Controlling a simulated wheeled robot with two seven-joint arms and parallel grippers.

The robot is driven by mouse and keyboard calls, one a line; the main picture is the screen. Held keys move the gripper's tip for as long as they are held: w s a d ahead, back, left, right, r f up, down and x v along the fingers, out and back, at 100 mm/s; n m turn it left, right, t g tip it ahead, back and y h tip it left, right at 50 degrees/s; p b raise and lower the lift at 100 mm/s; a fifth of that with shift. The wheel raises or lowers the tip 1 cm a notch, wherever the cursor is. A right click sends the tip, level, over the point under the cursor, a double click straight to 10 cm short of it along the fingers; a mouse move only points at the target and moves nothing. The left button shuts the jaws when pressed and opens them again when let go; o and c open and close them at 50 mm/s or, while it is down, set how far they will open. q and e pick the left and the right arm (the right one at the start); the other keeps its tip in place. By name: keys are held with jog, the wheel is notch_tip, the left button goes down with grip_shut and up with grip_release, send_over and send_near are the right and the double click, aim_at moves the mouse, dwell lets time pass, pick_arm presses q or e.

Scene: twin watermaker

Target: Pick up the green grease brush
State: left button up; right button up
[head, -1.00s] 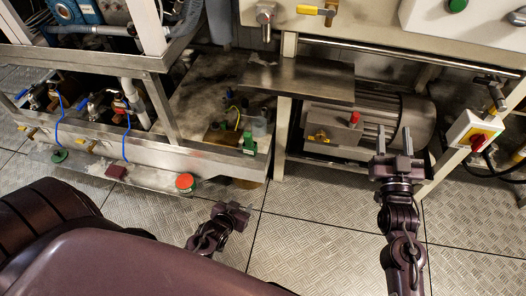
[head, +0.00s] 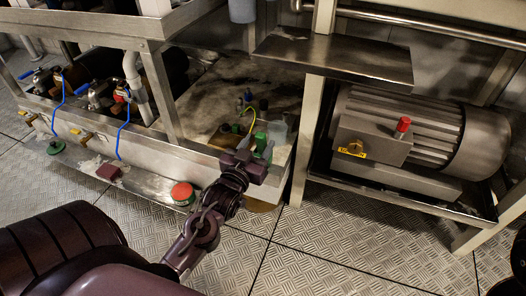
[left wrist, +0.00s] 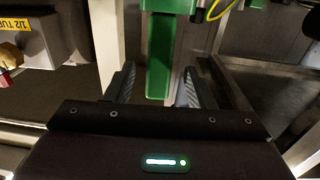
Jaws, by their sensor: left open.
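The green grease brush (head: 260,141) stands at the right end of the steel tray in the head view, partly hidden by my left gripper. In the left wrist view its green handle (left wrist: 159,55) lies between the two fingers, with a gap on each side. My left gripper (head: 246,160) is open and close to the brush in the head view; its spread fingers also show in the left wrist view (left wrist: 157,76). I cannot tell how deep the handle sits between them.
A yellow wire loop (head: 249,121) and small bottles stand close by the brush. A red button (head: 182,192) and a dark red block (head: 108,171) sit on the front ledge. A steel shelf (head: 335,58) overhangs to the right, above a motor (head: 450,130). The floor in front is clear.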

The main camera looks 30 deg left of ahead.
aim_at(260, 145)
pick_arm(q)
jog(key=w+b, duration=0.1)
jog(key=w, duration=0.1)
jog(key=w+b, duration=0.1)
jog(key=shift+w+a+f+b, duration=0.25)
jog(key=shift+w+f+b, duration=0.05)
jog(key=shift+w+a+r, duration=0.1)
jog(key=shift+w+a, duration=0.05)
jog(key=shift+w, duration=0.45)
jog(key=shift+c, duration=0.3)
grip_shut()
